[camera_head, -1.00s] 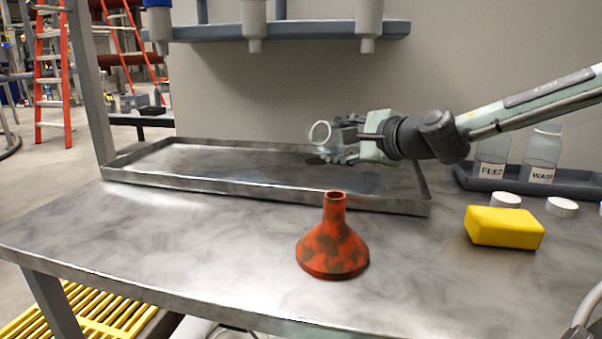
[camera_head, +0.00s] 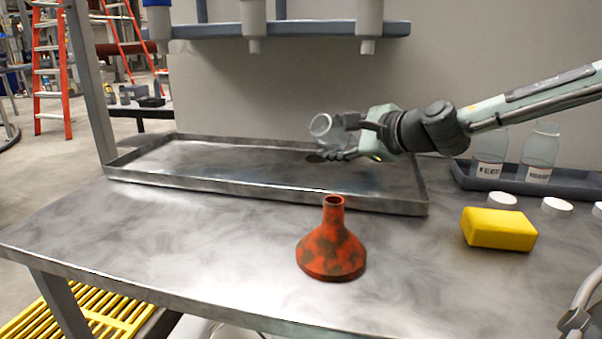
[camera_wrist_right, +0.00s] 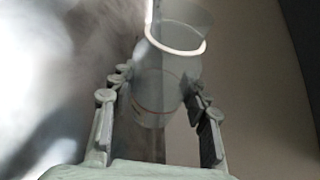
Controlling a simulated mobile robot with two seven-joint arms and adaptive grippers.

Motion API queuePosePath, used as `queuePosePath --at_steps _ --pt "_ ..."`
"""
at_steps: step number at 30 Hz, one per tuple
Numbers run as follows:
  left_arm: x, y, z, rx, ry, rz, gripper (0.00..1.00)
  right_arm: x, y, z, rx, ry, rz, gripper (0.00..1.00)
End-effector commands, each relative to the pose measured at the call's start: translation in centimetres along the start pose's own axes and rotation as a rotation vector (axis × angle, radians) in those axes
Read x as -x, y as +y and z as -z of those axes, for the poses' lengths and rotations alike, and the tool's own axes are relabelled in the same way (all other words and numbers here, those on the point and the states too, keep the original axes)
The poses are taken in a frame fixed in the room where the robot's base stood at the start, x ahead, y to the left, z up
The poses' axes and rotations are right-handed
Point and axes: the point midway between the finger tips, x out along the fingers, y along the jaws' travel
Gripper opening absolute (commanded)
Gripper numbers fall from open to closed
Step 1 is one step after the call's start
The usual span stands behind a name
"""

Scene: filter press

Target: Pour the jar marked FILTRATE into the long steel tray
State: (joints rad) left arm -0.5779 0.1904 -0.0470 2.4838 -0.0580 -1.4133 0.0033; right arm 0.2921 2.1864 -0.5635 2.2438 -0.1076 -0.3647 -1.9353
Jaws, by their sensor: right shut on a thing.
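My right gripper (camera_head: 343,138) is shut on a clear glass jar (camera_head: 322,127) and holds it above the right part of the long steel tray (camera_head: 262,191). The jar is tilted, with its open mouth toward the left. In the right wrist view the jar (camera_wrist_right: 175,70) sits between the two fingers (camera_wrist_right: 158,110), and its pale rim shows. It looks clear and empty; I see no liquid stream. No label on it can be read. A dark round spot (camera_head: 315,158) shows on the tray floor below the jar.
An orange-red funnel (camera_head: 332,245) stands on the steel table in front of the tray. A yellow block (camera_head: 499,229) lies at right. Two labelled jars (camera_head: 541,152) stand in a dark tray (camera_head: 520,185), with white lids (camera_head: 557,206) before it. Nozzles hang from a blue rail (camera_head: 300,29) above.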

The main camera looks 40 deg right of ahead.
Motion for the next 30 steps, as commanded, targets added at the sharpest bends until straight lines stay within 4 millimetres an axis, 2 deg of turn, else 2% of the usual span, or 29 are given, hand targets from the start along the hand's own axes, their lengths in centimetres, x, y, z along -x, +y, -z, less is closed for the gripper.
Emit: queuePosePath --at_steps 9,19,24,30 --pt "0.6 -1.8 -3.7 0.012 -0.172 0.034 0.55 0.2 -0.3 -0.5 -0.07 -0.01 -0.024 0.09" --pt "-3.9 -1.2 -4.9 0.014 -0.21 0.01 0.55 0.4 -0.4 -1.0 -0.278 -0.039 -0.099 0.09" --pt "-5.7 -0.8 -5.3 0.014 -0.212 0.0 0.55 0.0 -1.0 0.0 -0.508 -0.074 -0.179 0.09" --pt "-3.8 -1.2 -4.8 0.013 -0.201 0.013 0.55 -0.3 -0.8 0.9 -0.738 -0.104 -0.266 0.09"
